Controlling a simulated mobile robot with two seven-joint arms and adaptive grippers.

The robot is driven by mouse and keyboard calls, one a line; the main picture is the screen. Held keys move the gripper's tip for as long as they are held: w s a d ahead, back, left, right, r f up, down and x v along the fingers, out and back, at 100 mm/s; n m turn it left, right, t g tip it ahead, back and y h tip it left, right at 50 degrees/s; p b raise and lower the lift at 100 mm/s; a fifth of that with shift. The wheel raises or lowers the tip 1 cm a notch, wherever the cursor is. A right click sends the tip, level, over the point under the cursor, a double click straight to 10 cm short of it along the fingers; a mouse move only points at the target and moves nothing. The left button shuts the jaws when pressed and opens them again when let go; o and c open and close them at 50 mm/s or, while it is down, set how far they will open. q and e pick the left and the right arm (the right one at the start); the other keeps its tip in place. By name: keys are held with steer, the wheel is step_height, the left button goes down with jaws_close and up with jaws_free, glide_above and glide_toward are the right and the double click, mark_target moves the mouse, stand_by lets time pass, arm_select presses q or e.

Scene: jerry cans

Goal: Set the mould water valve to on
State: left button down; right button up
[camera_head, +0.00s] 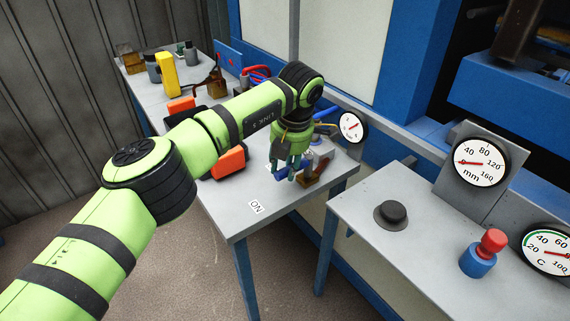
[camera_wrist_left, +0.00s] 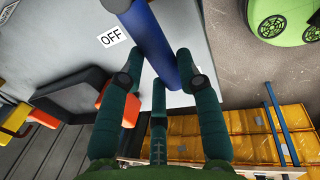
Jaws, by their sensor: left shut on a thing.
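The valve's blue lever (camera_wrist_left: 148,38) runs from the top of the left wrist view down between my left gripper's dark green fingers. A short piece of the lever shows in the head view (camera_head: 281,173) beside the fingers. My left gripper (camera_head: 288,168) is shut on the lever, low over the grey table; its fingers also show in the left wrist view (camera_wrist_left: 165,85). The OFF label (camera_wrist_left: 115,37) lies on the table beside the lever. The ON label (camera_head: 257,207) lies nearer the table's front corner, apart from the lever. The valve body is partly hidden by my gripper.
A brown block (camera_head: 315,176) sits right of my gripper, and a dial gauge (camera_head: 350,127) stands behind. Orange-and-black items (camera_head: 228,162) lie left, under my arm. A separate panel (camera_head: 430,235) at right holds a black knob (camera_head: 393,212) and a red-topped button (camera_head: 491,243).

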arm_select(q)
steer(key=c, duration=0.8)
jaws_free()
steer(key=shift+d, duration=0.1)
steer(key=shift+c, duration=0.2)
steer(key=shift+r, duration=0.1)
step_height(320, 180, up, 12)
steer(key=s+d, duration=0.1)
steer(key=s, duration=0.1)
steer(key=shift+d, duration=0.2)
steer(key=shift+f, duration=0.2)
